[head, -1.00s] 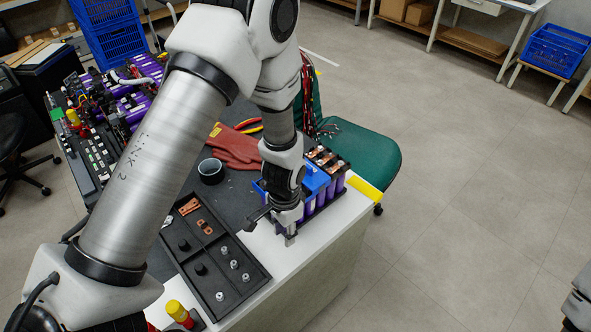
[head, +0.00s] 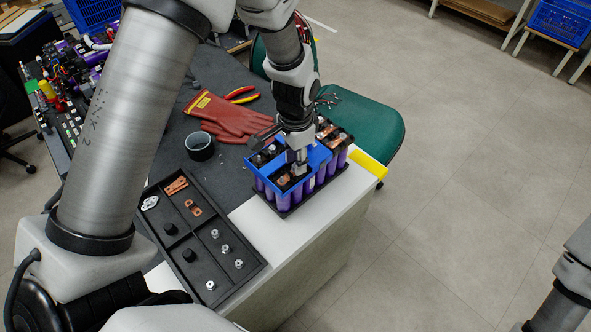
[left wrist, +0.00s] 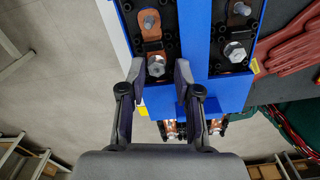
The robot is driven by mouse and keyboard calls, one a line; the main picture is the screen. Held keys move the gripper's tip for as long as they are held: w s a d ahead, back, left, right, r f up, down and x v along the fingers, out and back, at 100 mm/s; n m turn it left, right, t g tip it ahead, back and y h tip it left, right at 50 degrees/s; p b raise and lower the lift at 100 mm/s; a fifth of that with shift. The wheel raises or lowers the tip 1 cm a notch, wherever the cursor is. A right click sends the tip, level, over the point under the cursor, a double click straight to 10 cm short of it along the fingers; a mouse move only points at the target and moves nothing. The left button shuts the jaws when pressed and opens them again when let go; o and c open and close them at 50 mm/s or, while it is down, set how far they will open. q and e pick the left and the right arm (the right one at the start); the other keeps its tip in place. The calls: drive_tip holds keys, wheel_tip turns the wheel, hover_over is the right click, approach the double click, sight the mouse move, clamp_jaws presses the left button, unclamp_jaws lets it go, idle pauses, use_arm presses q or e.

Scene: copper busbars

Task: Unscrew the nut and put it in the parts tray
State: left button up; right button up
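The battery block (head: 283,195) has purple cells in a blue frame with copper busbars on top. In the left wrist view a silver nut (left wrist: 156,66) sits on the end of a copper busbar (left wrist: 150,26). My left gripper (left wrist: 158,72) is open, its fingertips on either side of this nut with gaps showing. In the head view the left gripper (head: 298,168) points down over the block and hides part of its top. The black parts tray (head: 250,279) lies left of the block, with several silver nuts, copper pieces and black caps in its compartments. My right gripper is out of view.
A second nut (left wrist: 235,51) sits on the block beyond the blue divider. Red gloves (head: 225,118), a black tape roll (head: 200,146) and red-yellow pliers (head: 243,95) lie behind the tray. White bench top between tray and block is clear.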

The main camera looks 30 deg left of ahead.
use_arm(q)
drive_tip(key=shift+s+d+r, duration=0.15)
drive_tip(key=shift+s, duration=0.1)
clamp_jaws()
drive_tip(key=n+p, duration=0.1)
drive_tip(key=n, duration=0.1)
drive_tip(key=n+p, duration=0.2)
drive_tip(key=n, duration=0.1)
drive_tip(key=n+p, duration=0.2)
drive_tip(key=n, duration=0.1)
drive_tip(key=shift+r, duration=0.3)
drive_tip(key=shift+f+n, duration=0.1)
drive_tip(key=shift+n, duration=0.6)
drive_tip(key=shift+f, duration=0.15)
drive_tip(key=shift+c, duration=0.6)
unclamp_jaws()
